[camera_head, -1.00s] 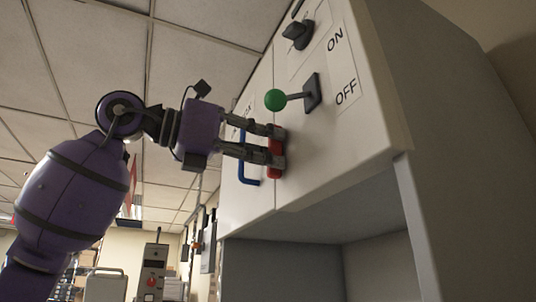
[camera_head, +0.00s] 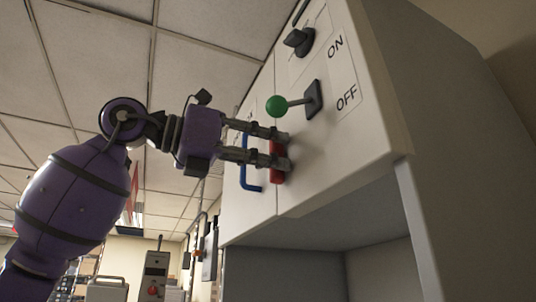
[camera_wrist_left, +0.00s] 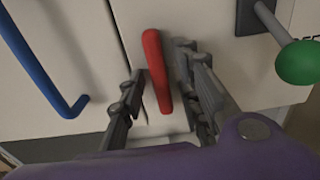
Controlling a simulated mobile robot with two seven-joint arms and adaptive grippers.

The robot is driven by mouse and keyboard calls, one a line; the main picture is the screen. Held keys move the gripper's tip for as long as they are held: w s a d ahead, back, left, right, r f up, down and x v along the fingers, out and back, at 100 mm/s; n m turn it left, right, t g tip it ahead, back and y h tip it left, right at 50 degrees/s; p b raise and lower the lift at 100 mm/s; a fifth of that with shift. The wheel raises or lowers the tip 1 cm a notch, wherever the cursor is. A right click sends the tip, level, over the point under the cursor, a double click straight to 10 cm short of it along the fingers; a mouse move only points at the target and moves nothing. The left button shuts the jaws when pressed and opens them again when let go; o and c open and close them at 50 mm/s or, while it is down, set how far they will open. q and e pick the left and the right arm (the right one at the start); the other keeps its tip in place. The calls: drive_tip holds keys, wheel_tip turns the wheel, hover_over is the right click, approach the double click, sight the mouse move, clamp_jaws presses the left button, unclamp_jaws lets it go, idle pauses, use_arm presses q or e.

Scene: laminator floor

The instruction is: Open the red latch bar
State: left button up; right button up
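The red latch bar (camera_head: 277,175) stands roughly upright on the front of the white cabinet, beside the seam between two panels. In the left wrist view the red bar (camera_wrist_left: 155,62) lies between my two fingers, slightly tilted. My left gripper (camera_head: 286,150) reaches in from the left, its fingertips crossing the bar in the head view. In the left wrist view my left gripper (camera_wrist_left: 160,78) is open around the bar, with a visible gap on its left side; contact on the right side is unclear. The fingers hide part of the bar. My right gripper is out of view.
A blue handle (camera_head: 246,175) is just left of the bar. A green-knobbed lever (camera_head: 277,106) sticks out above it, near the upper finger. A black rotary switch (camera_head: 299,39) is higher up. Below is an open grey cabinet recess (camera_head: 300,265).

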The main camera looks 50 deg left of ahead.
use_arm(q)
drive_tip(key=v, duration=1.2)
idle(0.6)
